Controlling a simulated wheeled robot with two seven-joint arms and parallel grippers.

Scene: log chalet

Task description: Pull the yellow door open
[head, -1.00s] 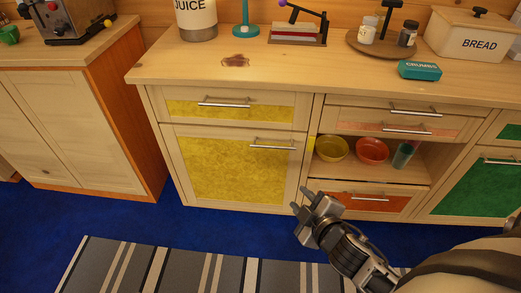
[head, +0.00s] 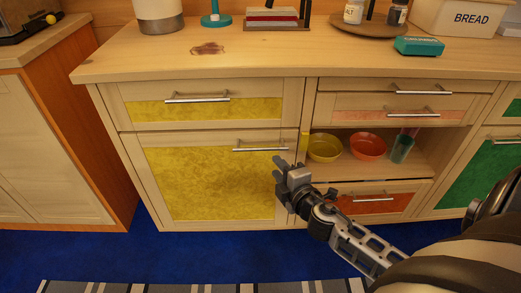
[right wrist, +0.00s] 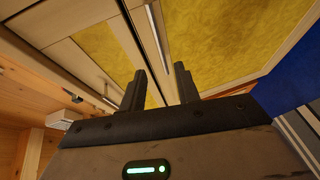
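The yellow door (head: 205,185) is the large yellow-panelled front at the lower left of the cabinet, and it looks closed. Its silver bar handle (head: 260,149) runs level near the door's upper right corner. My right gripper (head: 279,174) is in front of the door's right edge, a little below the handle. In the right wrist view, my right gripper (right wrist: 160,70) has its two dark fingers apart with nothing between them. The door handle (right wrist: 155,35) lies beyond the fingertips, apart from them. My left gripper is not in view.
A yellow drawer (head: 207,111) with its own bar handle sits above the door. To the right is an open shelf with a yellow bowl (head: 324,147) and a red bowl (head: 367,145), with an orange drawer (head: 385,204) below. A striped rug (head: 200,286) lies on the blue floor.

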